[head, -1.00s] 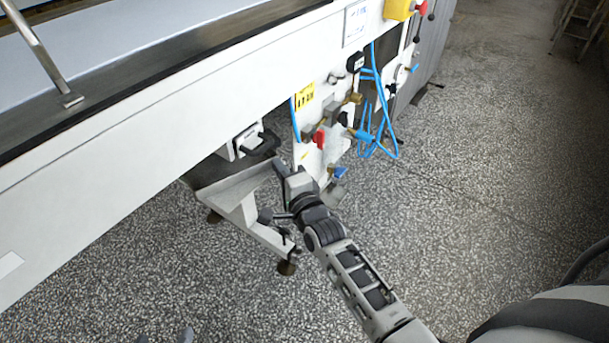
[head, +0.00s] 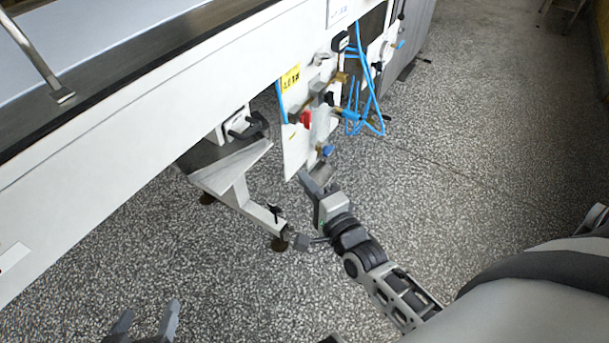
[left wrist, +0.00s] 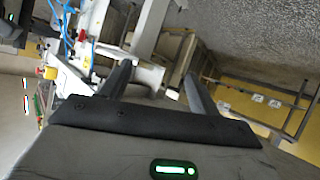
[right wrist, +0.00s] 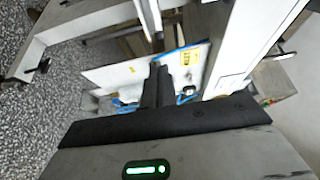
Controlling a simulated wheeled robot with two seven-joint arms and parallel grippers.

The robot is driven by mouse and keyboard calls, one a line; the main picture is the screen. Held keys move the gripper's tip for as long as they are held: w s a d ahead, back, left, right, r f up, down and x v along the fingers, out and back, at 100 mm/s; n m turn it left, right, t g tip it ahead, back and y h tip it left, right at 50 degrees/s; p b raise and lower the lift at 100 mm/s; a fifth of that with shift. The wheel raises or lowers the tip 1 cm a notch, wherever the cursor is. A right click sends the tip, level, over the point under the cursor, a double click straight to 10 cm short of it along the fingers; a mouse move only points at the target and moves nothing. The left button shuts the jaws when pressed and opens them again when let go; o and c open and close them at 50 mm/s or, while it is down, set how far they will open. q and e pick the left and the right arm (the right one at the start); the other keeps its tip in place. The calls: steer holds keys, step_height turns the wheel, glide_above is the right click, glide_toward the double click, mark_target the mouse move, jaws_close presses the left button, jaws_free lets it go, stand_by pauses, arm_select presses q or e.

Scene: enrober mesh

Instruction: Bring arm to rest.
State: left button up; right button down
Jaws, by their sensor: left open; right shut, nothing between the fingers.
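My right arm comes in from the lower right of the head view. Its gripper (head: 308,180) is in front of the lower part of the white valve panel (head: 297,140). In the right wrist view the two dark fingers (right wrist: 157,82) lie together with nothing between them, and the panel (right wrist: 120,75) is behind them. My left gripper (head: 146,318) is at the bottom edge of the head view, over the speckled floor. Its fingers are apart and empty. In the left wrist view the fingers (left wrist: 157,85) are spread, with machinery beyond them.
The long white machine body (head: 130,135) runs across the upper left. Blue hoses (head: 368,95) and a red valve handle (head: 305,118) are on the panel. A metal support leg (head: 240,195) stands left of my right gripper. The speckled floor (head: 450,150) to the right is clear.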

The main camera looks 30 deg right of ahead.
steer(key=shift+s, duration=0.15)
arm_select(q)
steer(key=shift+g+y, duration=0.3)
steer(key=r+p, duration=0.2)
steer(key=p, duration=0.3)
steer(key=a+r+p, duration=0.1)
steer(key=r+p, duration=0.2)
steer(key=p, duration=0.2)
steer(key=shift+s+r+p, duration=0.1)
steer(key=shift+s+p, duration=0.1)
steer(key=shift+p, duration=0.2)
arm_select(e)
steer(key=s+a+r+n+g+y, duration=0.1)
steer(key=s+a+r+n+g, duration=0.2)
steer(key=s+n, duration=0.3)
steer(key=s+a+r+n+g+y, duration=0.1)
steer(key=s+a+r+n+g, duration=0.3)
steer(key=n, duration=0.9)
steer(key=s, duration=0.3)
steer(key=shift+a+n, duration=0.3)
steer(key=shift+s+r, duration=0.1)
